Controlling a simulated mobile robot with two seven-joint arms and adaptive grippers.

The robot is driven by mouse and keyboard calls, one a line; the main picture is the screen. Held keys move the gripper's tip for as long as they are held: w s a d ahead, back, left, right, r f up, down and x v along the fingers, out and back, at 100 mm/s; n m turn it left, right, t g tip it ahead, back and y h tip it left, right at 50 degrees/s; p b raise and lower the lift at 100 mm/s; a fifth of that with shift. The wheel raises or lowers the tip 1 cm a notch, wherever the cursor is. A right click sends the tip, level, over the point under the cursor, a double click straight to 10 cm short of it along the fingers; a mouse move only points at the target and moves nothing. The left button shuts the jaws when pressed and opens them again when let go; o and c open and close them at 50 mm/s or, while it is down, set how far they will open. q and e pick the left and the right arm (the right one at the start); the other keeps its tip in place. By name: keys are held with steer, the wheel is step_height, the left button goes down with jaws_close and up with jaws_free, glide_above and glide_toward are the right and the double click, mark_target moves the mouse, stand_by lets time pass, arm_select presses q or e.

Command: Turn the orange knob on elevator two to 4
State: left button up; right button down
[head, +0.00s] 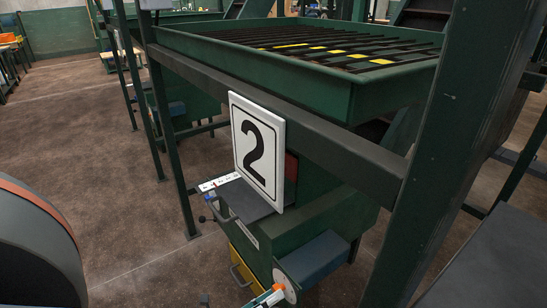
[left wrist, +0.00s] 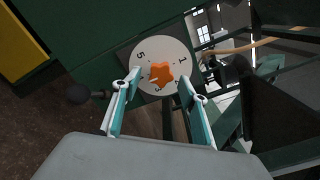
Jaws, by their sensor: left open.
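An orange star-shaped knob (left wrist: 161,72) sits on a round white dial (left wrist: 163,49) in the left wrist view. In the head view the dial (head: 289,281) shows at the bottom edge, low on the green machine under the "2" sign (head: 258,150), with the gripper partly cut off. My right gripper is not in view.
A dark green post (head: 437,150) and crossbeam (head: 290,118) stand close in front. A blue-grey box part (head: 318,258) is right of the dial, and a yellow drawer (head: 247,262) is left of it. The brown floor at left is clear.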

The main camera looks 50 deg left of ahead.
arm_select(q)
steer(key=s, duration=1)
steer(key=shift+s+a, duration=0.3)
steer(key=shift+a, duration=0.1)
